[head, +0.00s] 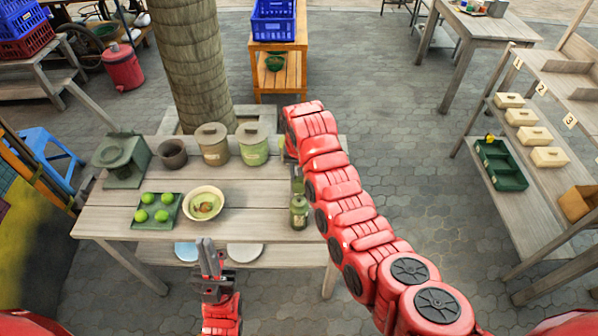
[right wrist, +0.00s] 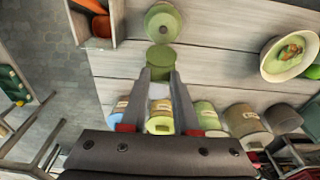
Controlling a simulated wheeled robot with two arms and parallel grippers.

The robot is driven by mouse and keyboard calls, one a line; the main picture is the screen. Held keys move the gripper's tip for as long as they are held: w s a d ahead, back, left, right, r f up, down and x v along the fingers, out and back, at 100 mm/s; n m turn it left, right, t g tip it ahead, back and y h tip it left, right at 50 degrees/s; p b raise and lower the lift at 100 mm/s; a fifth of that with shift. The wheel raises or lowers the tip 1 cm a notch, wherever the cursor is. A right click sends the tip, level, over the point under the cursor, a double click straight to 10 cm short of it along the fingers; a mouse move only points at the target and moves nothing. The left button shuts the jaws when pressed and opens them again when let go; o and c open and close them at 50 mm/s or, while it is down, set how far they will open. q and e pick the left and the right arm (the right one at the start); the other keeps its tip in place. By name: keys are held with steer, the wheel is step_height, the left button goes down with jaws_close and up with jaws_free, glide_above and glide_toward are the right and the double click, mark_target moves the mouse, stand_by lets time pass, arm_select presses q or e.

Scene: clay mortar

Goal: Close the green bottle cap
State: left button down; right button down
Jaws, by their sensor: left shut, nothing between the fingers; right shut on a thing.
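The green bottle (head: 299,213) stands upright near the right end of the wooden table. In the right wrist view the bottle (right wrist: 163,21) is seen from above, with a dark round spot at its middle. My right gripper (right wrist: 161,80) is shut on a green round piece, which looks like the cap (right wrist: 160,57). The cap is beside the bottle, on its far side from me, and apart from it in the right wrist view. My right arm hides much of that gripper in the head view. My left gripper (head: 207,250) is shut and empty in front of the table's near edge.
On the table (head: 110,222) are a green tray (head: 158,222) with several limes, a bowl (head: 204,203), a dark pot (head: 172,153), a green stove-like block (head: 122,160) and lidded canisters (head: 213,148). Shelves with boxes (head: 535,136) stand at right.

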mark_target(299, 188)
steer(key=shift+s+t+p, duration=0.45)
steer(key=shift+t+p, duration=0.25)
steer(key=shift+s+t+p, duration=0.3)
steer(key=shift+s+t, duration=0.2)
steer(key=shift+s+f+t, duration=0.15)
steer(key=shift+s+t, duration=0.3)
steer(key=shift+t, duration=0.25)
steer(key=shift+s+f+t+b, duration=0.25)
steer(key=shift+s+t+b, duration=0.3)
steer(key=shift+t+b, duration=0.3)
steer(key=t+b, duration=0.1)
steer(key=b, duration=0.1)
steer(key=s+f+t+b, duration=0.1)
steer(key=t+b, duration=0.1)
steer(key=s+t+b, duration=0.1)
steer(key=b, duration=0.1)
steer(key=shift+s+f+t, duration=0.25)
steer(key=shift+f, duration=0.1)
steer(key=shift+s+f+t+b, duration=0.7)
steer(key=shift+t+b, duration=1.3)
steer(key=shift+b, duration=3.95)
steer(key=shift+s+f+t+b, duration=0.2)
steer(key=shift+f+t+b, duration=1.35)
steer(key=shift+b, duration=4.45)
steer(key=shift+s+f+t+b, duration=0.45)
steer(key=shift+t+b, duration=2)
steer(key=shift+b, duration=3.5)
steer(key=shift+r, duration=0.1)
